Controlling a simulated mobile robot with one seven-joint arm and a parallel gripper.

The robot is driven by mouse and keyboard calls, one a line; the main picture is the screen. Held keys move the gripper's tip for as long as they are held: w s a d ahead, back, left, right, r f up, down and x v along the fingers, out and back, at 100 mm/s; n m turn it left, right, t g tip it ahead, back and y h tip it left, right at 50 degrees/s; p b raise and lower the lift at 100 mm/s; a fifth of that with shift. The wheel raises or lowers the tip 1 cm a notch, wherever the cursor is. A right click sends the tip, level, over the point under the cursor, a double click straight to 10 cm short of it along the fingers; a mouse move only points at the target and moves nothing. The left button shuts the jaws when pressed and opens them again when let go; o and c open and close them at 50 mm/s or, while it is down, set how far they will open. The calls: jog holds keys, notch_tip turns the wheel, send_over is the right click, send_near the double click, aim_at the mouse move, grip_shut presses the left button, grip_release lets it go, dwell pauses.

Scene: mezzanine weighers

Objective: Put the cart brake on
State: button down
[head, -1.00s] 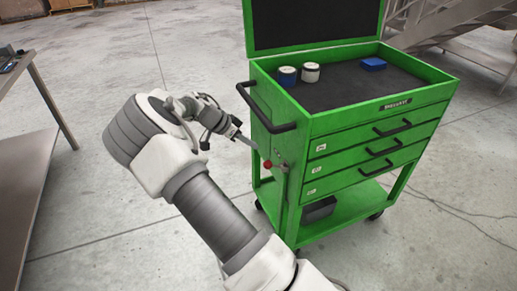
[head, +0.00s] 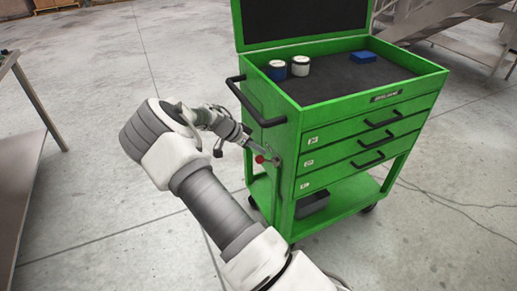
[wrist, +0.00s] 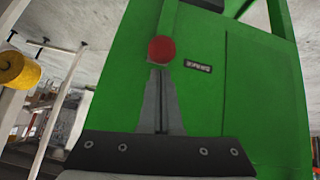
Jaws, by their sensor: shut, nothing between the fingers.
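The green tool cart (head: 340,140) stands in the middle of the head view. A brake lever with a red knob (head: 260,159) is on its left side panel, below the black push handle (head: 262,105). The lever extends left from its mount in the head view. My gripper (head: 249,146) is beside the knob, shut and empty. In the wrist view the closed fingertips (wrist: 161,76) point at the red knob (wrist: 161,49), which shows just beyond them. I cannot tell whether they touch. A small label plate (wrist: 198,66) is right of the knob; its text is blurred.
On the cart's top are a blue-and-white container (head: 277,70), a white one (head: 300,66) and a blue block (head: 357,56). A table (head: 22,150) stands at the left, metal stairs (head: 440,30) at the upper right.

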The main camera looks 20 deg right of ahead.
jog(key=shift+a+f, duration=0.1)
jog(key=shift+a+f+h+b, duration=0.2)
jog(key=shift+h+b, duration=0.2)
jog(key=shift+b, duration=0.25)
